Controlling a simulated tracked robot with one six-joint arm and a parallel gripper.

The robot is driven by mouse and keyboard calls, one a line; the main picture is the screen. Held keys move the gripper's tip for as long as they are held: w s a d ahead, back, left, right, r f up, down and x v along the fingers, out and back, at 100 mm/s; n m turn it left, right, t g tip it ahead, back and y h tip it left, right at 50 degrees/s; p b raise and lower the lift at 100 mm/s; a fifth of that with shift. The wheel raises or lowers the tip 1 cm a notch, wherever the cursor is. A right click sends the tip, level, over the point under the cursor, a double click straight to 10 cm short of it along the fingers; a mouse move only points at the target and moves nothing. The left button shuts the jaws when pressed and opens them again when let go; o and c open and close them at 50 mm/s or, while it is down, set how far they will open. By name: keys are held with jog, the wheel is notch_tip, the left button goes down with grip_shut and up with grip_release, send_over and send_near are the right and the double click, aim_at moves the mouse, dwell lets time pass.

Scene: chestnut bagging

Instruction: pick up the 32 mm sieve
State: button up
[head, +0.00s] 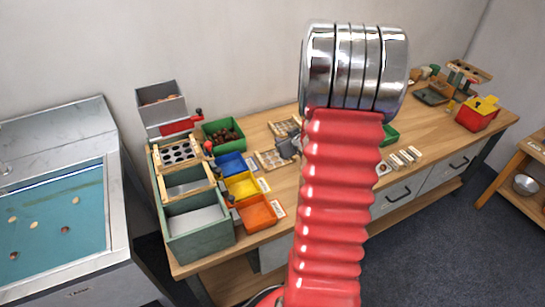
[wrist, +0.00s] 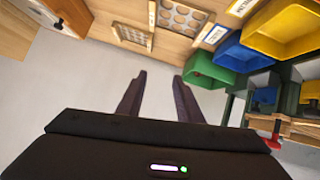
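Two wood-framed sieves with round holes lie on the bench. In the wrist view one (wrist: 182,17) is at the top and the other (wrist: 132,35) is to its left. In the head view they show as a front frame (head: 270,159) and a rear frame (head: 284,127). Another sieve (head: 177,153) with large dark holes sits on the green sorting box. I cannot read any size marking, so I cannot tell which is 32 mm. My gripper (wrist: 158,85) is open and empty, apart from the sieves in the wrist view. My arm hides part of the bench.
Blue (head: 231,165), yellow (head: 242,186) and orange (head: 256,213) bins stand beside the green sorting box (head: 196,243). A green crate (head: 223,134) holds chestnuts. A red and yellow container (head: 477,113) stands at the right end. A sink (head: 55,200) is at left.

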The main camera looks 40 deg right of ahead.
aim_at(275, 157)
jog(key=s+d+f, duration=0.1)
jog(key=s+f, duration=0.1)
jog(key=f, duration=0.1)
jog(key=s+d+f+t, duration=0.1)
jog(key=s+d+f, duration=0.1)
jog(key=f, duration=0.1)
jog(key=s+d+f+m+t, duration=0.1)
jog(key=s+d+f, duration=0.1)
jog(key=f, duration=0.1)
jog(key=shift+d+f+y, duration=0.1)
jog(key=shift+f+y, duration=0.25)
jog(key=shift+y, duration=0.05)
jog(key=shift+s+f+t, duration=0.35)
jog(key=shift+s+t, duration=0.05)
jog(key=x, duration=0.8)
jog(key=shift+w+f, duration=0.1)
jog(key=shift+w+d+f, duration=0.1)
jog(key=shift+w, duration=0.05)
jog(key=shift+x, duration=2.65)
jog(key=shift+f, duration=0.15)
